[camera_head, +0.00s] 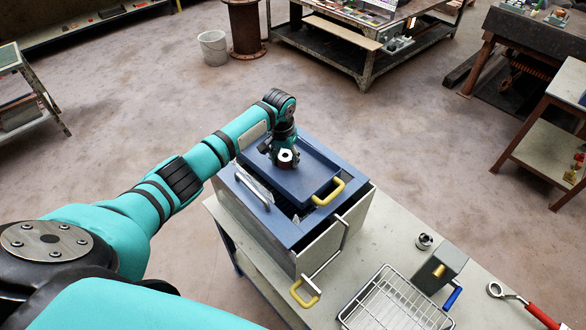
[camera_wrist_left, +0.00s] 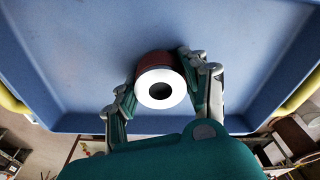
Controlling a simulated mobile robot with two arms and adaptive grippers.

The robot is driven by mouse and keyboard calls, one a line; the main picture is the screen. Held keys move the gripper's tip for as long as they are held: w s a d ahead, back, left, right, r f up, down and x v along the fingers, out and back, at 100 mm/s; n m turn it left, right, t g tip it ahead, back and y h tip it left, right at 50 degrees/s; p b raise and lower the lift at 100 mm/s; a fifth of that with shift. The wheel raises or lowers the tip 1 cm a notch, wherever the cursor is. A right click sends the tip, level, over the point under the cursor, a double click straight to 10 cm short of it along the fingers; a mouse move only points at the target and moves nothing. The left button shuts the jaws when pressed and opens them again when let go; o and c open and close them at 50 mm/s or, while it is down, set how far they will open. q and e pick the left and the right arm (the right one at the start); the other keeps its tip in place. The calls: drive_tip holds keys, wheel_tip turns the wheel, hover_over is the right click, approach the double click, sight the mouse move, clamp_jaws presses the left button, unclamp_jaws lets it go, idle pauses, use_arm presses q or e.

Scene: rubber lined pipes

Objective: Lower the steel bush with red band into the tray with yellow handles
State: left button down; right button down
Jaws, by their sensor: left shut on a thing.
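The steel bush with red band (camera_head: 286,156) is a short ring with a bright end face and a dark hole. My left gripper (camera_head: 283,148) is shut on it, over the blue tray with yellow handles (camera_head: 313,184). In the left wrist view the bush (camera_wrist_left: 158,88) sits between the two fingers of the left gripper (camera_wrist_left: 163,92), with the blue tray floor (camera_wrist_left: 70,50) behind it. I cannot tell whether the bush touches the floor. One yellow handle (camera_head: 329,192) shows at the tray's right end. My right gripper is not in view.
The tray rests on a blue-topped metal box (camera_head: 320,235) on a pale bench (camera_head: 385,225). A wire basket (camera_head: 395,300), a grey block with a brass part (camera_head: 440,270), another steel ring (camera_head: 424,241) and a red-handled tool (camera_head: 525,305) are to the right.

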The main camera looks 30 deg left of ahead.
use_arm(q)
drive_tip(key=c, duration=0.6)
unclamp_jaws()
drive_tip(key=r, duration=0.4)
drive_tip(key=s+r, duration=0.1)
drive_tip(key=r, duration=0.7)
drive_tip(key=shift+s, duration=0.2)
